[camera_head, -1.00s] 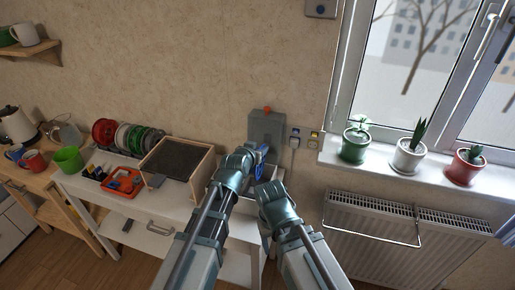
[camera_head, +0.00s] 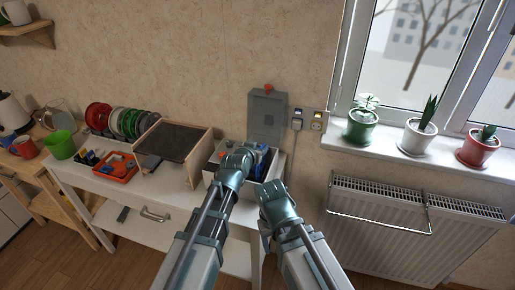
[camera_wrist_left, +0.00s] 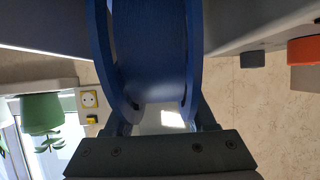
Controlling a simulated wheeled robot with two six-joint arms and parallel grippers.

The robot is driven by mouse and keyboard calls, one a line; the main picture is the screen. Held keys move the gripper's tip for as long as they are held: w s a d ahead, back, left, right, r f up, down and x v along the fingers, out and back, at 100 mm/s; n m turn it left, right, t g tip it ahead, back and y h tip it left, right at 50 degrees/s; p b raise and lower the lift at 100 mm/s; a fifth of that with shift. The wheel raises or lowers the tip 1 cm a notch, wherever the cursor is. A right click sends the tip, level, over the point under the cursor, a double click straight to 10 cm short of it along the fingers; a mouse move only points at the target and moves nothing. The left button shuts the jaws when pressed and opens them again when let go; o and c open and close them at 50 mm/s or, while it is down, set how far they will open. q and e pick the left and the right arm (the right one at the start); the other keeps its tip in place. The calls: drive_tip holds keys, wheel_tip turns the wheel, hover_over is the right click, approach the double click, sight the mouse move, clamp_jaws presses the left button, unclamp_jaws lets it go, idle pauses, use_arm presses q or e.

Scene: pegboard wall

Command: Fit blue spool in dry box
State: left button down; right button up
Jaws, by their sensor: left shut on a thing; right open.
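The blue spool (camera_head: 262,152) is in my left gripper (camera_head: 250,157), at the open top of the dry box (camera_head: 279,172). In the left wrist view the blue spool (camera_wrist_left: 150,45) fills the middle between the fingers, with pale box walls on both sides. The box's grey lid (camera_head: 267,112) stands open against the wall, with an orange knob on top. My arm hides part of the spool and box, so I cannot tell how deep the spool sits. My right gripper (camera_head: 265,236) is low in front of the table, open, its fingertips mostly hidden.
A wooden-framed box (camera_head: 178,143) with a dark top stands left of the dry box. Several spools (camera_head: 125,122) stand in a row further left, behind an orange tray (camera_head: 117,168). Wall sockets (camera_head: 316,122) and a radiator (camera_head: 415,225) are to the right.

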use_arm(q)
drive_tip(key=shift+f, duration=0.1)
use_arm(e)
drive_tip(key=shift+f, duration=0.1)
idle(0.4)
use_arm(q)
drive_tip(key=shift+c, duration=0.7)
unclamp_jaws()
drive_tip(key=shift+s, duration=0.1)
